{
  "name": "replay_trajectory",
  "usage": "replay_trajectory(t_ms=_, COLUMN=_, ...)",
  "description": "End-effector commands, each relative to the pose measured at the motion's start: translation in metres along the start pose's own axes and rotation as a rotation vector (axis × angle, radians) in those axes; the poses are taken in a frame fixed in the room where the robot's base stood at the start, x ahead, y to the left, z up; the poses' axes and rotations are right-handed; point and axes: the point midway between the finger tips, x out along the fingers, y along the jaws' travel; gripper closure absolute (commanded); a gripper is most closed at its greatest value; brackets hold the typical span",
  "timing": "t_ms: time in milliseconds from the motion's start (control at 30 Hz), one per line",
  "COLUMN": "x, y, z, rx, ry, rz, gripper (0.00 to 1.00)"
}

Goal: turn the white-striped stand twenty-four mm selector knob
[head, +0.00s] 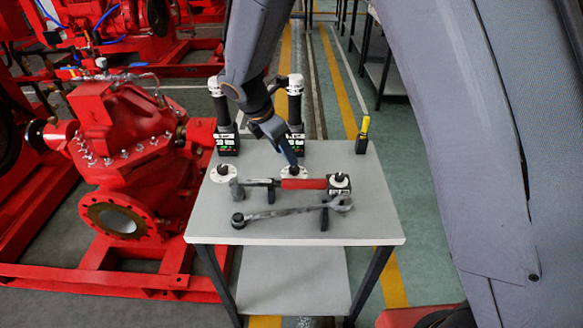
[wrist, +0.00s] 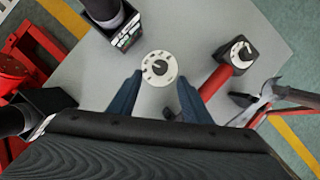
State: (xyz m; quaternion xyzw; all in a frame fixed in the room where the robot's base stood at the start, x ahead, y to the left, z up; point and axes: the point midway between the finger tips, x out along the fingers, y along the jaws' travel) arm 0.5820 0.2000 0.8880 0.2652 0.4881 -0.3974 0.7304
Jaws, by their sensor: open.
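A round white dial with a black selector knob (head: 294,171) sits on the grey table, and it shows in the wrist view (wrist: 160,68). A second white dial (head: 223,173) lies to its left. A third knob sits on a black box stand (head: 340,183) at the right, also in the wrist view (wrist: 241,52). I cannot tell which of them the task means by white-striped. My gripper (head: 291,158) is just above the middle dial, pointing down. In the wrist view its open fingers (wrist: 160,79) appear on either side of that dial's near edge, with nothing between them.
A hammer with a red handle (head: 303,184) and a wrench (head: 285,212) lie on holders in front of the dials. Two black cylinders with displays (head: 227,144) stand behind. A yellow-topped black item (head: 363,135) stands at the back right. A red pump (head: 125,135) is left.

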Motion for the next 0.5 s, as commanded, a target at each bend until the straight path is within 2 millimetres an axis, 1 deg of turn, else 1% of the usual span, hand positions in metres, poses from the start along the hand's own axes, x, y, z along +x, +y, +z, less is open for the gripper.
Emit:
replay_trajectory(t_ms=167, x=0.022, y=-0.001, z=0.0, rx=0.0, ry=0.0, rz=-0.004, gripper=0.56)
replay_trajectory(t_ms=300, x=0.044, y=-0.001, z=0.0, rx=0.0, ry=0.0, rz=-0.003, gripper=0.56)
replay_trajectory(t_ms=500, x=0.066, y=0.0, z=-0.001, rx=-0.001, ry=0.0, rz=0.0, gripper=0.56)
